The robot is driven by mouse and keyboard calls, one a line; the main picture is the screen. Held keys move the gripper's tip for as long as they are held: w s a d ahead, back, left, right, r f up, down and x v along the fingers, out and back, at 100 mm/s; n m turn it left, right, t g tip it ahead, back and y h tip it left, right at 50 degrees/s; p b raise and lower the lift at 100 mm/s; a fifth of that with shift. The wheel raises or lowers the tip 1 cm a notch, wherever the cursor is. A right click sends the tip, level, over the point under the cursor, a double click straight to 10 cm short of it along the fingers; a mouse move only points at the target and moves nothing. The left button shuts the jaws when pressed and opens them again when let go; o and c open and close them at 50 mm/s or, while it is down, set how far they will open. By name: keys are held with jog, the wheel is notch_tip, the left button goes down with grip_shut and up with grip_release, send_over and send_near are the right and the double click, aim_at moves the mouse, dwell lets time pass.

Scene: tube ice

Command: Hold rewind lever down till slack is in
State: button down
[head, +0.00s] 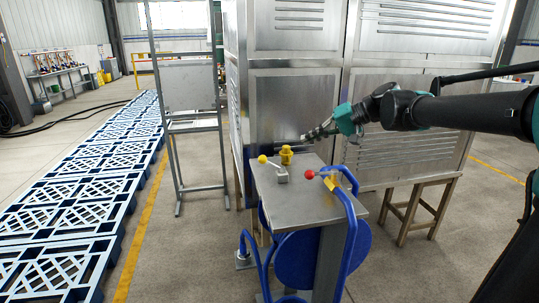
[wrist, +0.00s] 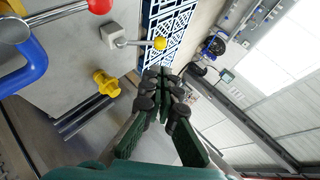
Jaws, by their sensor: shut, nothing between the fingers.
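A metal stand top (head: 300,205) carries two levers. One lever has a yellow knob (head: 262,159) on a grey block at the left; the other has a red knob (head: 310,174) near the right edge. Both levers also show in the wrist view, yellow knob (wrist: 160,43) and red knob (wrist: 100,5). I cannot tell which is the rewind lever. A blue reel disc (head: 308,260) sits beneath the top. My gripper (head: 304,137) is shut and empty, above the back of the stand, apart from both levers. Its fingers (wrist: 166,76) are together in the wrist view.
A yellow fitting (head: 286,156) stands on the stand's back edge, near my gripper. Blue tubing (head: 350,225) curves up the stand's right side. Large metal cabinets (head: 290,105) stand close behind. Blue pallets (head: 75,205) lie at the left, with open floor between.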

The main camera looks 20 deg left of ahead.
aim_at(263, 162)
jog(key=x, duration=1.4)
jog(key=shift+a, duration=0.1)
jog(key=shift+s+a+f+h, duration=0.1)
jog(key=shift+f+h, duration=0.05)
jog(key=shift+h, duration=0.15)
jog(key=shift+s+a+f+h, duration=0.1)
jog(key=shift+a+h, duration=0.05)
jog(key=shift+h, duration=0.15)
jog(key=shift+s+a+f+n+t+h, duration=0.5)
jog(key=shift+a+f+n+t+h, duration=0.25)
jog(key=shift+h, duration=0.45)
jog(key=shift+s+a+f+t+h, duration=0.2)
jog(key=shift+a+f+t+h, duration=0.2)
jog(key=shift+h, duration=0.4)
jog(key=shift+a+f, duration=0.1)
jog(key=shift+f, duration=0.35)
jog(key=shift+s, duration=0.1)
dwell(3.0)
